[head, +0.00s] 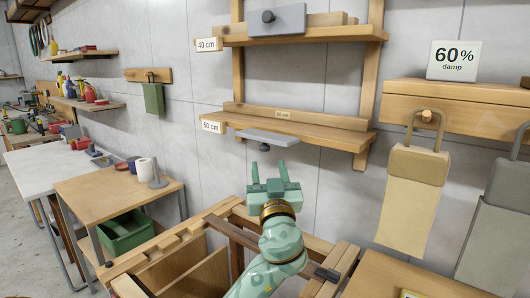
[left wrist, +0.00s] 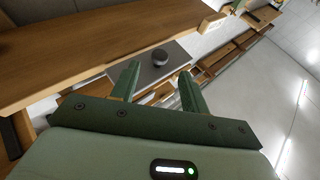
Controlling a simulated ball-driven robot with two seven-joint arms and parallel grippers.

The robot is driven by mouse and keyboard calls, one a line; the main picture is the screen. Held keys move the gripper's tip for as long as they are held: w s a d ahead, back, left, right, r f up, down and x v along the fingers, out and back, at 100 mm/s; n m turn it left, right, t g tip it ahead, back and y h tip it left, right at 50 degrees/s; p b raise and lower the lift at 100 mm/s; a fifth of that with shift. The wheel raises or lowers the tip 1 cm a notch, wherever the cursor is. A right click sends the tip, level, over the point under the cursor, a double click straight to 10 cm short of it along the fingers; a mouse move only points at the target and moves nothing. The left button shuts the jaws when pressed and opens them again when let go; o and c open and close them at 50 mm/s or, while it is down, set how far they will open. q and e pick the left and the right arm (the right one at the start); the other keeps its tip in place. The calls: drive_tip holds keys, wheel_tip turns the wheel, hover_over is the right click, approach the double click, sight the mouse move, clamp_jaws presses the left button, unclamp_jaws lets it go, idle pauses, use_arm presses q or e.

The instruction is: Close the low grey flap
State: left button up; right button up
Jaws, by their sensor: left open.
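The low grey flap (head: 268,138) sticks out roughly level at the front of the lower shelf, the one labelled 50 cm, with its dark round knob (head: 265,147) on the underside. In the left wrist view the flap (left wrist: 146,75) lies beyond the fingers, and its knob (left wrist: 160,55) appears between the fingertips. My left gripper (head: 274,184) is open and empty, below the flap and apart from it in the head view; it also shows in the left wrist view (left wrist: 159,75). My right gripper is in neither view.
An upper grey flap (head: 277,19) with a knob stands upright at the 40 cm shelf (head: 300,39). The lower shelf board (head: 310,132) is above my gripper. A wooden slotted frame (head: 180,240) is below. Cloths (head: 410,200) hang at right.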

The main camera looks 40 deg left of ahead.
sight(266, 142)
use_arm(q)
drive_tip(key=x, duration=0.6)
drive_tip(key=shift+a, duration=0.15)
drive_tip(key=c, duration=1)
